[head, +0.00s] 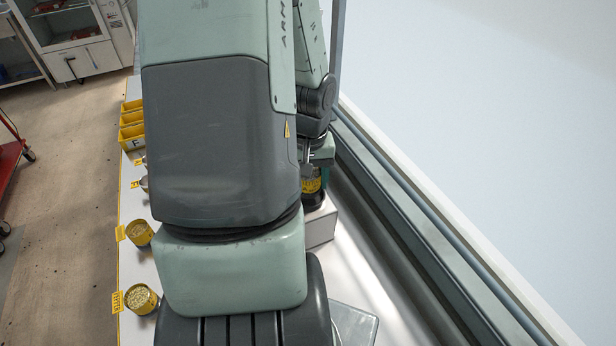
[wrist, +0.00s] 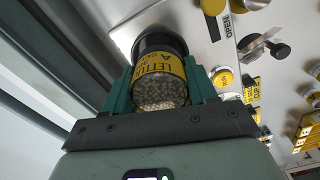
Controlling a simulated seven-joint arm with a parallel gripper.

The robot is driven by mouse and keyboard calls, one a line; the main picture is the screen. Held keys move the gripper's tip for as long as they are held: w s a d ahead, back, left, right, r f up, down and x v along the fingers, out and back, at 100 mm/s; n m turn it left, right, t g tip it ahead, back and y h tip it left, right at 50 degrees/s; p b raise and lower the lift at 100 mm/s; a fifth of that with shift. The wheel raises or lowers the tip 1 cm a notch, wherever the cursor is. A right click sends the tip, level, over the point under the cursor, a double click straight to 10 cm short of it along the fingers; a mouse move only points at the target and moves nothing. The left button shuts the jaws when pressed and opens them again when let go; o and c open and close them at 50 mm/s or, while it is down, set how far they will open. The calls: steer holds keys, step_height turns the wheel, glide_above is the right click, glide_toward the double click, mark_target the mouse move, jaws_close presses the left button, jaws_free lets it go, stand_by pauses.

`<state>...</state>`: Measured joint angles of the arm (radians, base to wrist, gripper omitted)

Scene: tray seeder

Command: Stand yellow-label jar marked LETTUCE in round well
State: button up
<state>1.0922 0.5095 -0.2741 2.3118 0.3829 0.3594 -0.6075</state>
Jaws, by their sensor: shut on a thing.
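The jar marked LETTUCE (wrist: 160,85) has a yellow label and pale seeds showing at its near end in the wrist view. My gripper (wrist: 158,70) is shut on it, with a green finger on each side. A dark round collar (wrist: 157,43) shows at the jar's far end; I cannot tell whether the jar is inside it or only in line with it. In the head view, the jar (head: 310,185) appears upright under my gripper (head: 316,165), over a grey block (head: 321,228). My arm partly hides it, and the well's opening is not visible.
Seed-filled yellow jars (head: 141,299) (head: 139,233) with yellow tags stand along the bench's left edge. Yellow bins (head: 132,125) stand farther back. A window ledge (head: 430,240) runs close on the right. The wrist view shows an OPEN label (wrist: 228,27) and a metal lever (wrist: 258,42).

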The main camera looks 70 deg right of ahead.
steer(key=shift+f, duration=0.15)
steer(key=shift+f, duration=1.05)
steer(key=shift+w+d+f, duration=0.1)
steer(key=shift+w+f, duration=0.1)
steer(key=shift+f, duration=0.25)
stand_by(0.7)
steer(key=o, duration=1.2)
steer(key=shift+o, duration=0.4)
step_height(320, 180, up, 12)
steer(key=shift+s, duration=0.25)
